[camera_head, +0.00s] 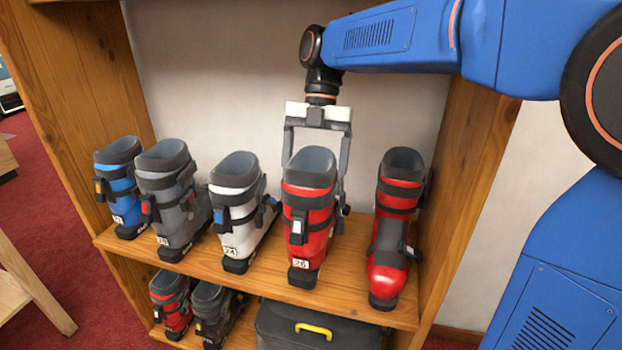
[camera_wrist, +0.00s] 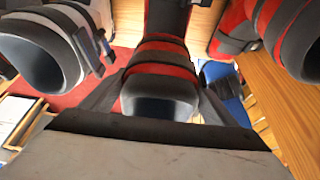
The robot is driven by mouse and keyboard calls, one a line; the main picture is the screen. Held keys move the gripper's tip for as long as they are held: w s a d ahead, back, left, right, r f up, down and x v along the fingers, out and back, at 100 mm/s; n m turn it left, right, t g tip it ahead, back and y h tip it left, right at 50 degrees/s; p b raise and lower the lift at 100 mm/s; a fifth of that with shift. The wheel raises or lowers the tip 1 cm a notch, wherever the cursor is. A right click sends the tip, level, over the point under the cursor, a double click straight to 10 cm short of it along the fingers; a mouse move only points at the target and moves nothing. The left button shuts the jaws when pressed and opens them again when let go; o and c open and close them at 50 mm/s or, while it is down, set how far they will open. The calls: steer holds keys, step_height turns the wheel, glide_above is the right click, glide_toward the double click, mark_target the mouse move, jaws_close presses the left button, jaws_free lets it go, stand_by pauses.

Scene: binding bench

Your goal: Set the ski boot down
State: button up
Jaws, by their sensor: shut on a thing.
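A red ski boot (camera_head: 307,222) with a dark grey cuff and a label reading 26 stands upright at the wooden shelf (camera_head: 345,285). My gripper (camera_head: 316,165) reaches down from above, with its fingers on either side of this boot's upper cuff, shut on it. In the wrist view, the red boot (camera_wrist: 160,68) is centred between the fingers, its dark opening toward the camera. The sole looks at or very near the shelf surface; I cannot tell whether it touches.
A white boot (camera_head: 236,205) stands close on the left and another red boot (camera_head: 393,235) on the right. Farther left are a grey boot (camera_head: 165,205) and a blue boot (camera_head: 118,190). Below are more boots and a dark case (camera_head: 315,330) with a yellow handle.

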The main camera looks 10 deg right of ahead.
mark_target(318, 148)
steer(key=shift+w+d+f, duration=0.1)
steer(key=shift+w+d, duration=0.1)
steer(key=shift+w, duration=0.25)
steer(key=shift+f, duration=1.65)
steer(key=o, duration=2.1)
steer(key=shift+f, duration=0.15)
steer(key=shift+v, duration=3.85)
steer(key=shift+a, duration=0.1)
